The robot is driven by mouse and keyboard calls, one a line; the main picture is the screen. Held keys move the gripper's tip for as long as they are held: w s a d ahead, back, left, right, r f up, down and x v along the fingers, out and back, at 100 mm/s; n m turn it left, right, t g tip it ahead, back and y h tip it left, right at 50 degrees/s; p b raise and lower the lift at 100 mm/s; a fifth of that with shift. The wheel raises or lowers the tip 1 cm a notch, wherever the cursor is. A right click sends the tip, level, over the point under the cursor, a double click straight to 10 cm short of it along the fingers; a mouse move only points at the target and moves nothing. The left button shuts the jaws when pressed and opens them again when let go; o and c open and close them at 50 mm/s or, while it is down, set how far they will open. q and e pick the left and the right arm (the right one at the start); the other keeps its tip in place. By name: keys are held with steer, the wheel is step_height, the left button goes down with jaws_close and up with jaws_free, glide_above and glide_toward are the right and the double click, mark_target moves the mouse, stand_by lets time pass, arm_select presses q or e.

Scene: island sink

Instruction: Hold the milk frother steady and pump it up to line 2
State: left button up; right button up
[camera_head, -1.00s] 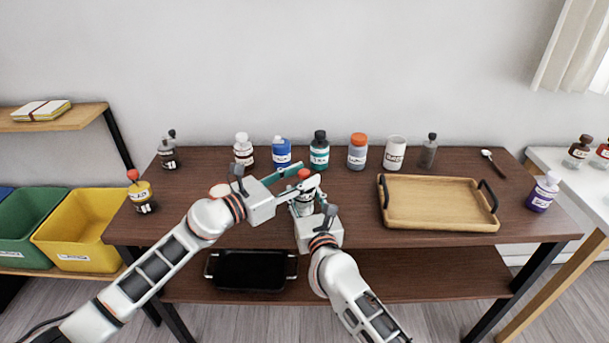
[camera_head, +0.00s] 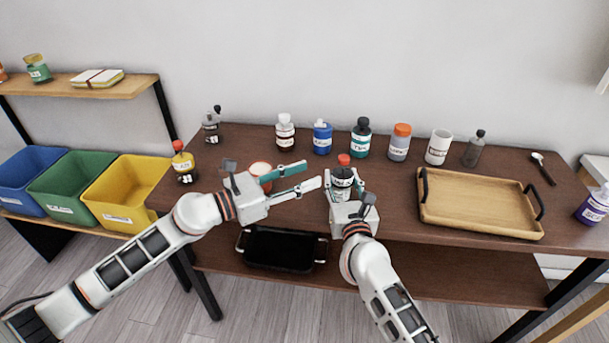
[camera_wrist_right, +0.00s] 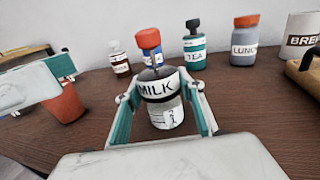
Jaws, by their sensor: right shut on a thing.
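The milk frother (camera_head: 341,182) is a clear jar with a white MILK band, a dark lid and a red knob (camera_head: 343,159). It stands upright near the table's front edge. In the right wrist view the frother (camera_wrist_right: 162,100) shows a thin rod between lid and raised knob (camera_wrist_right: 148,38). Small marks are on the jar's lower front, too small to read surely. My right gripper (camera_head: 344,180) is shut around the jar's sides. My left gripper (camera_head: 311,174) is open and empty, left of the frother and apart from the knob.
A terracotta cup (camera_head: 259,170) stands right behind my left gripper. Several labelled bottles and a white mug (camera_head: 438,147) line the back. A wooden tray (camera_head: 480,232) lies to the right.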

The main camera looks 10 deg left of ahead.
steer(key=o, duration=1.3)
steer(key=shift+s, duration=0.1)
